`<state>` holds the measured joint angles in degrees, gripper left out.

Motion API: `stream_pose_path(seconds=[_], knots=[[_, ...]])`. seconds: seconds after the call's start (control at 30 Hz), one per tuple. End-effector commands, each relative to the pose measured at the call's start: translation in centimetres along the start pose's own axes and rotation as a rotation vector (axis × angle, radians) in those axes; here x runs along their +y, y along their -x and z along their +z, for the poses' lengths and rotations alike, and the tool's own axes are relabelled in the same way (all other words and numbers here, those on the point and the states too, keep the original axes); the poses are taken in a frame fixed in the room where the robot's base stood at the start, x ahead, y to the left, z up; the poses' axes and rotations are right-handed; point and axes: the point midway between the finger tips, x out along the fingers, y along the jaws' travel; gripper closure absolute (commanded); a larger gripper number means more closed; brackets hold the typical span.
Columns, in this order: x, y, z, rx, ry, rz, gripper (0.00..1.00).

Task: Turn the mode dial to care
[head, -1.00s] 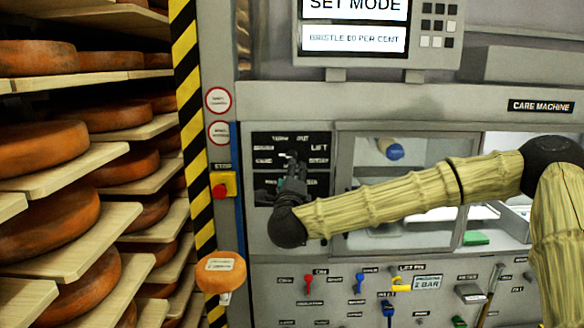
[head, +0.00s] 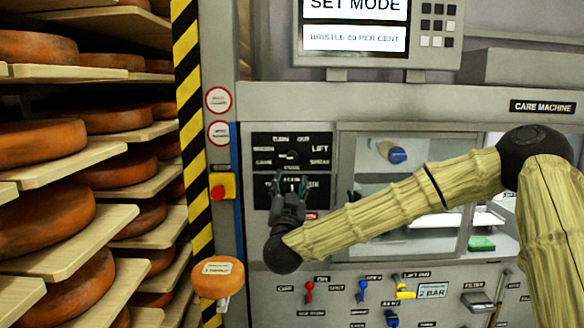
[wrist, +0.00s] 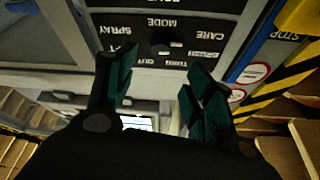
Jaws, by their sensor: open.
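The mode dial (head: 291,155) is a small dark knob on a black panel (head: 262,141) ringed by white labels, among them TURN, OUT, LIFT and CARE. I cannot tell which label it points at. In the wrist view the dial (wrist: 160,44) appears upside down, with MODE and CARE legible. My gripper (head: 289,181) is open and empty, its dark green fingers pointing up just below the dial in the head view. In the wrist view my gripper (wrist: 158,66) has its fingers spread to either side of the dial, apart from it. The screen (head: 354,22) reads SET MODE.
A second black panel (head: 262,192) lies behind my fingers, partly hidden. Coloured levers (head: 362,290) line the lower front. Cheese shelves (head: 75,165) fill the left side.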

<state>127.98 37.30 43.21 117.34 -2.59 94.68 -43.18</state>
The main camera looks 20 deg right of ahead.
Motion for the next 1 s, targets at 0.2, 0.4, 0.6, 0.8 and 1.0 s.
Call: stream_pose_path(seconds=[0.2, 0.4, 0.6, 0.8, 1.0], knots=[[-0.1, -0.3, 0.0, 0.013, 0.084, -0.004, 0.47], [0.0, -2.4, -0.1, 0.012, 0.084, -0.002, 0.47], [0.0, -5.7, -0.2, 0.012, 0.082, -0.001, 0.47], [0.0, -8.7, -0.2, 0.012, 0.082, -0.001, 0.47], [0.0, -10.3, -0.1, 0.012, 0.083, -0.002, 0.47]])
